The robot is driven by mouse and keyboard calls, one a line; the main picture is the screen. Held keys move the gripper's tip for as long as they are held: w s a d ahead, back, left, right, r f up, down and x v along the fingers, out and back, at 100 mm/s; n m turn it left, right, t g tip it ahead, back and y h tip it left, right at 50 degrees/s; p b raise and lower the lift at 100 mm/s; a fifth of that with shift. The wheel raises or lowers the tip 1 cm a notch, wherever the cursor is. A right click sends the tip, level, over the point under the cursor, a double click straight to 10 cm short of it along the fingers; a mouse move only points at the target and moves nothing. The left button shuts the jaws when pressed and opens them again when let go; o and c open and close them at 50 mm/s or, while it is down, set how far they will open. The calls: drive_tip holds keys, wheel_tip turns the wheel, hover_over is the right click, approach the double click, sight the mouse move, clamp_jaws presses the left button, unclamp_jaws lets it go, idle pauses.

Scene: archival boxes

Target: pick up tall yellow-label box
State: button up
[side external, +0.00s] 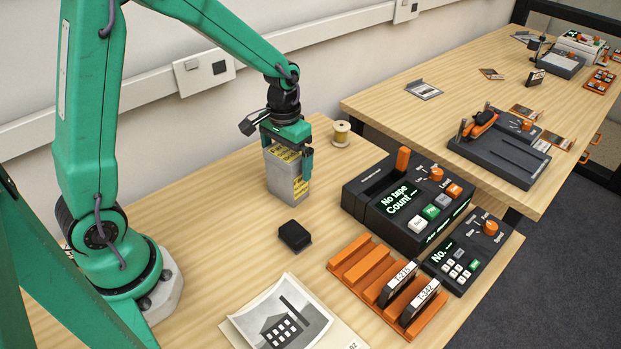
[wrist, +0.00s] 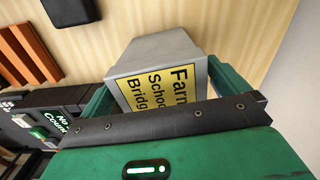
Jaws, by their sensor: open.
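The tall yellow-label box (side external: 287,178) is grey and stands upright on the wooden table in the side external view. Its yellow label with black text shows near the top; the wrist view shows the label on the box (wrist: 160,88) reading "Farm School Bridge", partly cut off by my gripper. My gripper (side external: 289,155) is over the top of the box, with a green finger down on its right side. In the wrist view, my open gripper (wrist: 158,92) has a green finger on either side of the box. I cannot tell whether the fingers touch it.
A small black block (side external: 294,236) lies in front of the box. A spool (side external: 340,134) stands behind right. A black device (side external: 408,200) with a display and an orange rack (side external: 362,258) stand to the right. A photograph (side external: 283,318) lies at the front.

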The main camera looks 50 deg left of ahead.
drive_tip(key=shift+f, duration=0.4)
drive_tip(key=c, duration=1.1)
drive_tip(key=shift+c, duration=0.2)
drive_tip(key=shift+r, duration=0.1)
drive_tip(key=shift+r, duration=0.7)
drive_tip(key=r, duration=0.3)
drive_tip(key=shift+s+d, duration=0.15)
drive_tip(key=shift+d, duration=0.2)
drive_tip(key=s+d+r, duration=0.5)
drive_tip(key=d+r, duration=0.1)
drive_tip(key=d, duration=0.3)
drive_tip(key=shift+d+r, duration=0.25)
drive_tip(key=shift+d, duration=0.05)
